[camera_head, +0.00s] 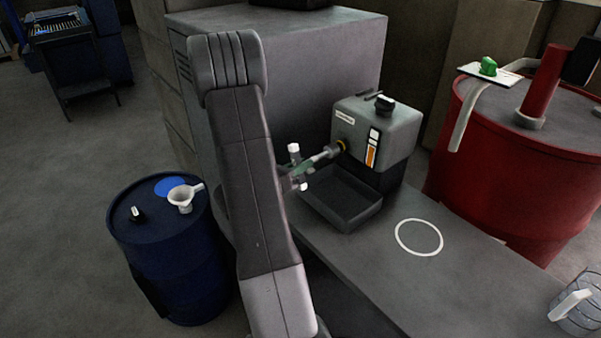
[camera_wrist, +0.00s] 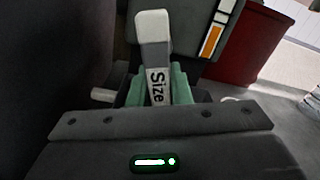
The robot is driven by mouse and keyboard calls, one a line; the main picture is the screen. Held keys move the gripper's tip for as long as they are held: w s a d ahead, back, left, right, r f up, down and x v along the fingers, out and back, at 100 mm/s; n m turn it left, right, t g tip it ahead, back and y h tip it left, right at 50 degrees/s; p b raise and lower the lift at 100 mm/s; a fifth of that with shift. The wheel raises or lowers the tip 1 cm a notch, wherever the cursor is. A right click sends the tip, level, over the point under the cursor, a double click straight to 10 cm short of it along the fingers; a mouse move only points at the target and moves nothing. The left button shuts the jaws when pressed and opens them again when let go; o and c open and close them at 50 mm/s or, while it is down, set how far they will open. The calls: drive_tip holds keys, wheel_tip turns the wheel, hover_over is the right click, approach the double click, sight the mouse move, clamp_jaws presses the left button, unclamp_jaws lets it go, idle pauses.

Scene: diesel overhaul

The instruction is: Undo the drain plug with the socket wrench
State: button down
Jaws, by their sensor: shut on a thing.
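The socket wrench (camera_head: 325,155) points right and slightly up from my gripper (camera_head: 299,178). Its dark socket end is at a brass-coloured spot, the drain plug (camera_head: 342,145), on the left face of the grey tank (camera_head: 390,125). The socket hides most of the plug, and I cannot tell whether it is fully seated. In the wrist view, my gripper (camera_wrist: 155,95) is shut with its green pads on the wrench (camera_wrist: 154,45), whose pale end and "Size" label show. The plug is hidden in that view.
A dark open tray (camera_head: 365,214) sits below the plug on the grey bench (camera_head: 465,270). A white ring (camera_head: 419,220) marks clear bench to the right. A blue drum (camera_head: 175,260) with a funnel (camera_head: 184,196) stands left, a red drum (camera_head: 520,170) right.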

drive_tip(key=shift+f+m+b, duration=0.2)
drive_tip(key=shift+m+b, duration=3.1)
drive_tip(key=shift+b, duration=1.2)
drive_tip(key=m+b, duration=0.6)
drive_tip(key=b, duration=0.3)
drive_tip(key=shift+b, duration=0.4)
drive_tip(key=m+b, duration=0.4)
drive_tip(key=b, duration=0.3)
drive_tip(key=shift+s, duration=0.1)
drive_tip(key=m+b, duration=0.3)
drive_tip(key=b, duration=0.3)
drive_tip(key=shift+m, duration=0.4)
drive_tip(key=shift+r+m+b, duration=0.2)
drive_tip(key=shift+m+b, duration=0.25)
drive_tip(key=shift+m, duration=0.25)
drive_tip(key=shift+d, duration=0.1)
